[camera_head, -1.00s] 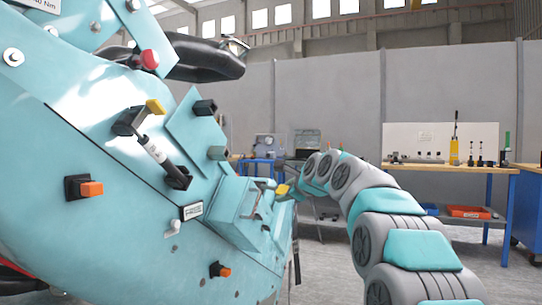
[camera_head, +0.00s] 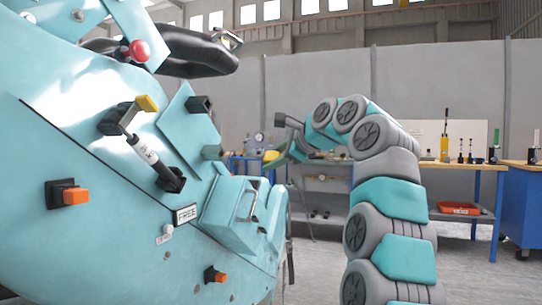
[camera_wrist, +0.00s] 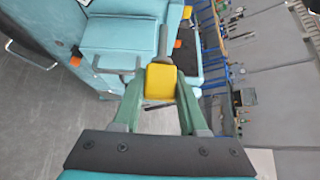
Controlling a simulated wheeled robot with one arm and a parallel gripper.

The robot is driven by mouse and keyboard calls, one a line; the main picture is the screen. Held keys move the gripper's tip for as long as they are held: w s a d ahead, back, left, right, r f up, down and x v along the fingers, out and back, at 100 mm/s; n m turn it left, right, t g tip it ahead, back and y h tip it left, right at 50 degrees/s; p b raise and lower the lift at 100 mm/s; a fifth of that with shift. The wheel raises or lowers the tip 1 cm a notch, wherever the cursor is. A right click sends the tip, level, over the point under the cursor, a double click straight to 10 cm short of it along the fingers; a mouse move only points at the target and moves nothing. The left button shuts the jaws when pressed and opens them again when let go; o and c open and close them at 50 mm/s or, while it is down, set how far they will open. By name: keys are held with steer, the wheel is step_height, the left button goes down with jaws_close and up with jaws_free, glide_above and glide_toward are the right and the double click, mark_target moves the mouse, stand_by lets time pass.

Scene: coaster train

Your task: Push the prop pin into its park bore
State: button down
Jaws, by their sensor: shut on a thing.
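My gripper (camera_head: 283,156) is at the end of my raised arm, right of the teal car body (camera_head: 110,215). In the wrist view my gripper (camera_wrist: 160,78) has its green fingers shut on the yellow head (camera_wrist: 160,84) of the prop pin. The pin's grey shank (camera_wrist: 163,42) points away from the fingers. In the head view the yellow head (camera_head: 270,155) is small, in the air right of a round grey-green boss (camera_head: 212,152) on the teal panel. I cannot tell which opening is the park bore. The shank is not clear in the head view.
A strut (camera_head: 146,152) with a yellow-ended lever stands on the car body. A teal box with a wire handle (camera_head: 247,205) juts out below my gripper. Orange buttons (camera_head: 76,196) and a red knob (camera_head: 138,50) stick out. A workbench (camera_head: 470,167) stands behind.

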mark_target(252, 156)
steer(key=shift+s+d+r, duration=0.15)
steer(key=shift+s+r, duration=0.35)
steer(key=shift+s, duration=0.2)
steer(key=shift+s+d, duration=0.1)
steer(key=shift+d, duration=0.1)
steer(key=shift+w+a+p, duration=0.25)
steer(key=shift+a+p, duration=0.25)
steer(key=shift+a, duration=0.2)
steer(key=shift+w+a+p, duration=0.25)
steer(key=shift+a+p, duration=0.2)
steer(key=shift+a, duration=0.25)
steer(key=shift+w+a+f+p, duration=0.1)
steer(key=shift+w+a+p, duration=0.2)
steer(key=shift+a, duration=0.4)
steer(key=shift+w+a+p, duration=0.15)
steer(key=shift+w+a, duration=0.1)
steer(key=shift+a, duration=0.4)
steer(key=shift+w+a, duration=0.3)
steer(key=shift+a, duration=0.5)
steer(key=shift+w+a, duration=0.25)
steer(key=shift+a, duration=0.5)
stand_by(1.2)
steer(key=shift+w+a+r, duration=0.25)
steer(key=shift+a, duration=0.15)
steer(key=shift+w+a, duration=0.15)
steer(key=shift+a, duration=0.05)
